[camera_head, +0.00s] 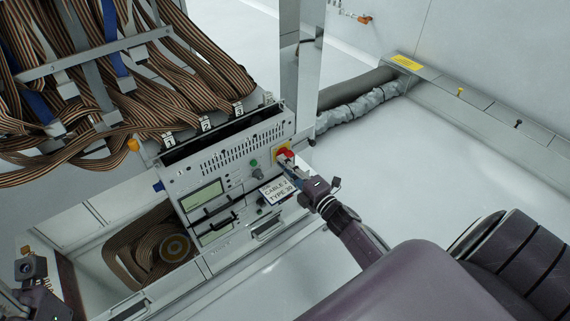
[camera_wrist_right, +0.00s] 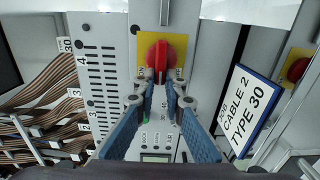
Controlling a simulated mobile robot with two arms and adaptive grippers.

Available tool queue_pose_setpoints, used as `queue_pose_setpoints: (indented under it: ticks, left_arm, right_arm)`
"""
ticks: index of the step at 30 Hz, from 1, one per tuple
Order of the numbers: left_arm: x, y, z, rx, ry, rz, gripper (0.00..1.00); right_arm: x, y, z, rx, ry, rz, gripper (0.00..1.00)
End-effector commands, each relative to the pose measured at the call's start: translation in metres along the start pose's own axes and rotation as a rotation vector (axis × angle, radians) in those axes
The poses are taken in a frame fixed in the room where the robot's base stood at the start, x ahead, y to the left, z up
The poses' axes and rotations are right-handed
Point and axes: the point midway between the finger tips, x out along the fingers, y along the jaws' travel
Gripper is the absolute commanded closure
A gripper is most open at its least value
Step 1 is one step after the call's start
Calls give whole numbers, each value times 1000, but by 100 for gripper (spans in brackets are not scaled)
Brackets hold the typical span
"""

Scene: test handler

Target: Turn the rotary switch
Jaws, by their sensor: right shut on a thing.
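The rotary switch is a red knob (camera_head: 285,152) on a yellow plate, at the right end of the grey panel in the head view. It also shows at the upper middle of the right wrist view (camera_wrist_right: 161,55). My right gripper (camera_head: 287,163) reaches it from the front. Its blue fingers (camera_wrist_right: 160,83) are shut on the lower part of the knob, which partly hides between the fingertips. My left gripper (camera_head: 30,268) shows only in part at the lower left edge of the head view, away from the panel; its finger state is unclear.
A sign reading CABLE 2 TYPE 30 (camera_head: 276,190) stands close beside my right gripper. Striped ribbon cables (camera_head: 130,90) hang above the panel. A green button (camera_head: 254,163) is left of the switch. A second red knob, possibly a reflection (camera_wrist_right: 297,68), shows at the right.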

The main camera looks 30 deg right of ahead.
Motion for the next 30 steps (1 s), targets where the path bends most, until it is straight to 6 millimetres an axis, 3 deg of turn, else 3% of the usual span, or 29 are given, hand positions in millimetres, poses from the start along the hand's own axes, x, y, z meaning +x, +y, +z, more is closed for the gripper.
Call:
queue_pose_setpoints:
  ticks: [6,17,23,30]
  left_arm:
    - [-2,1,2,-1,-7,5,60]
    - [-4,0,3,0,-15,5,60]
    - [-3,1,2,-1,-11,5,60]
    - [-2,1,2,-1,-9,4,60]
  right_arm:
    - [0,-1,-1,-1,1,-2,72]
    - [-6,-1,0,0,0,-2,72]
    - [-35,-2,-1,0,1,-4,72]
    - [-83,-2,0,2,0,-5,72]
